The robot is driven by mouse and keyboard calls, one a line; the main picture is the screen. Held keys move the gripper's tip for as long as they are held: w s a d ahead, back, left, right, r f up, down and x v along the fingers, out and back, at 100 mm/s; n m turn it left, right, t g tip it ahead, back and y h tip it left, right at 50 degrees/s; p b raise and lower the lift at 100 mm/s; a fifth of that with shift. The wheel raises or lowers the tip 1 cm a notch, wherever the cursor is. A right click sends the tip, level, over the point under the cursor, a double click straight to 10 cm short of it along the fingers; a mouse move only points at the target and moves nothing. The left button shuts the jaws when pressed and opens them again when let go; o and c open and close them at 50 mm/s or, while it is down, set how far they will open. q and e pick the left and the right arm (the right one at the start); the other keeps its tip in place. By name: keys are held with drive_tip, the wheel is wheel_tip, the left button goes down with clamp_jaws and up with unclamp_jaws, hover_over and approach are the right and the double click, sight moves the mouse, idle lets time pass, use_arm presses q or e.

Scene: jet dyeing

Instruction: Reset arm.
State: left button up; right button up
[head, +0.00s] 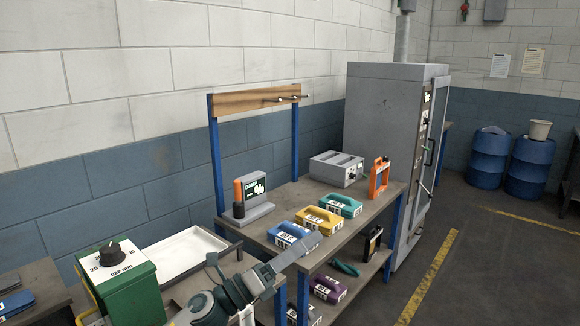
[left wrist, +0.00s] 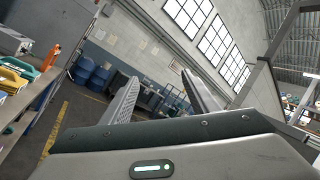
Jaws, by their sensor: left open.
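My left arm comes in from the bottom of the head view, and its gripper (head: 302,250) reaches up and right, in front of the near edge of the workbench (head: 268,222). In the left wrist view the two fingers of the left gripper (left wrist: 160,88) stand apart with nothing between them. In the head view the gripper overlaps part of the blue-handled item (head: 287,232) on the bench; I cannot tell how close they are. My right gripper is in neither view.
Yellow (head: 320,220) and teal (head: 342,205) items, an orange frame (head: 379,176) and a grey box (head: 337,168) are on the bench. A green dial box (head: 125,285) and white tray (head: 183,252) are at left.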

use_arm(q)
drive_tip(key=s+a+f+n+t+y, duration=0.1)
drive_tip(key=s+a+f+n+y, duration=0.5)
drive_tip(key=a+f+n+y, duration=0.6)
drive_tip(key=s+a+f+n+t+y, duration=0.2)
drive_tip(key=s+a+f+n+y, duration=0.4)
drive_tip(key=f+n, duration=0.95)
drive_tip(key=s+a+f+n+g, duration=0.3)
drive_tip(key=s+f+g, duration=0.1)
drive_tip(key=s, duration=0.6)
drive_tip(key=s+a+f+n+g+y, duration=0.1)
drive_tip(key=s+a+f+n+g, duration=0.2)
drive_tip(key=s, duration=0.7)
drive_tip(key=s+a+f+n+g, duration=0.2)
drive_tip(key=s+f+n+g, duration=0.25)
drive_tip(key=s, duration=0.45)
wheel_tip(320, 180, down, 28)
drive_tip(key=s, duration=0.1)
drive_tip(key=s+a+f+m+g, duration=0.1)
drive_tip(key=s+a+f, duration=0.1)
drive_tip(key=s+f, duration=1.6)
drive_tip(key=shift+s+a+f+g, duration=0.25)
drive_tip(key=shift+f+g, duration=0.05)
drive_tip(key=shift+g, duration=0.05)
